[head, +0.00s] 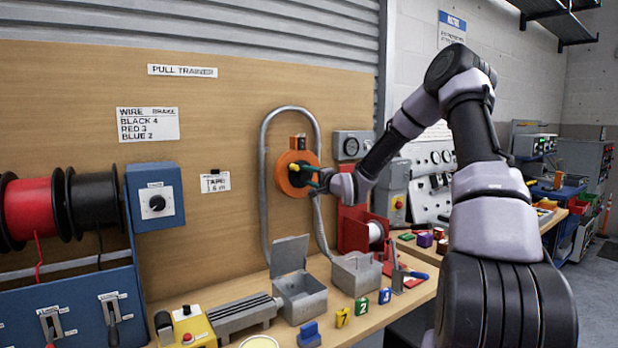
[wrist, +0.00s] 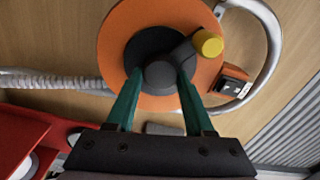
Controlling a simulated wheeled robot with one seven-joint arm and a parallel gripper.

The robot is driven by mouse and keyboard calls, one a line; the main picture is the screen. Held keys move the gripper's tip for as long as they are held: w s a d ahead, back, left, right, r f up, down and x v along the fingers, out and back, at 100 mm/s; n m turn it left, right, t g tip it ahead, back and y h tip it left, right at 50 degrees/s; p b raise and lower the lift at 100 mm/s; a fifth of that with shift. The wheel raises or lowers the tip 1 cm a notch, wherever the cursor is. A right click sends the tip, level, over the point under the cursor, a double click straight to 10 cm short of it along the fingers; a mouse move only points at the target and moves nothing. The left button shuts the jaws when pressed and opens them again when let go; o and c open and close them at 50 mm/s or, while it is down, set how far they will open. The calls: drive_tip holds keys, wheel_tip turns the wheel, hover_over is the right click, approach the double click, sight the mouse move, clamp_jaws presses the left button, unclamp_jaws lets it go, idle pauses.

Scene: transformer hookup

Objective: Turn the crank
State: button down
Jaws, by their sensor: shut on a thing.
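The crank shows in the wrist view as a dark hub and arm (wrist: 178,60) with a yellow knob (wrist: 208,43) at its upper right end. It sits on an orange disc (wrist: 125,30), which in the head view (head: 286,181) is mounted on the wooden board. My gripper (wrist: 160,77) has green fingers on either side of the crank's round grey hub and is shut on it, not on the yellow knob. In the head view my gripper (head: 313,176) reaches the disc from the right and hides part of its front.
A grey conduit loop (head: 263,190) runs around the disc. On the bench below are an open grey box (head: 300,297), a red holder (head: 352,228) and several numbered blocks (head: 343,317). Wire spools (head: 32,208) hang at left. A gauge box (head: 352,146) is close right of the disc.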

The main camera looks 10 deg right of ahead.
drive_tip(key=shift+m, duration=0.5)
drive_tip(key=shift+c, duration=1.4)
unclamp_jaws()
drive_tip(key=v, duration=1.1)
drive_tip(key=shift+a, duration=0.1)
drive_tip(key=shift+f, duration=0.1)
